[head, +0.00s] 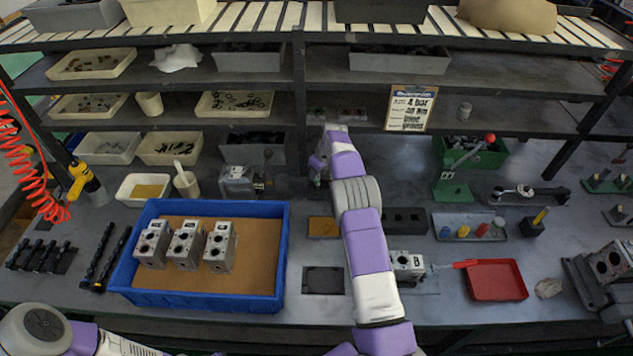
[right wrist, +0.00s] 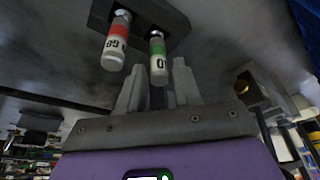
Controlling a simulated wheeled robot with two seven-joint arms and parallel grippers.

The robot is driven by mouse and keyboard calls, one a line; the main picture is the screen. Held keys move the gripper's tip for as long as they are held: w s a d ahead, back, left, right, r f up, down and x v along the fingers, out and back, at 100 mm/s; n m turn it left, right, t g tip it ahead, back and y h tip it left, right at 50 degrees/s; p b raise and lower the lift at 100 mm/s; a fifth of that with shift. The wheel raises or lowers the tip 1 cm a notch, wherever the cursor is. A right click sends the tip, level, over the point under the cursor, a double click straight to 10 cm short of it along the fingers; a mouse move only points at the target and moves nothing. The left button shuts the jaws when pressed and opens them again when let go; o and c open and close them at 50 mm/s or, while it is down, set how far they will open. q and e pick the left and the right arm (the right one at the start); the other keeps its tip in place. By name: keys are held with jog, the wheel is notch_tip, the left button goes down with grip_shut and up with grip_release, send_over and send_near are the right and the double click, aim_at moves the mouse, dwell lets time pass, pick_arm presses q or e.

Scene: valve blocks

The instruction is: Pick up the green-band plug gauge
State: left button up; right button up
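The green-band plug gauge (right wrist: 158,60) has a white handle and a green band. In the right wrist view it is seated in a dark holder (right wrist: 177,30). My right gripper (right wrist: 158,78) is open, and the handle end of the green-band gauge shows between its two fingertips. I cannot tell whether either finger touches it. A red-band plug gauge (right wrist: 117,42) stands in the same holder, left of the fingers in that view. In the head view my right gripper (head: 317,172) is at the back of the bench and largely hides the gauges. My left gripper is out of view.
A blue tray (head: 285,250) with several metal valve blocks is at the left front. A grey fixture (head: 236,182) stands at the back left of my right gripper. Right of my arm are a valve block (head: 408,266) and a red tray (head: 497,292). Shelves (head: 450,115) rise behind.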

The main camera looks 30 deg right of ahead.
aim_at(317, 182)
jog(key=x, duration=0.4)
jog(key=shift+d, duration=0.1)
jog(key=shift+r, duration=0.1)
grip_shut()
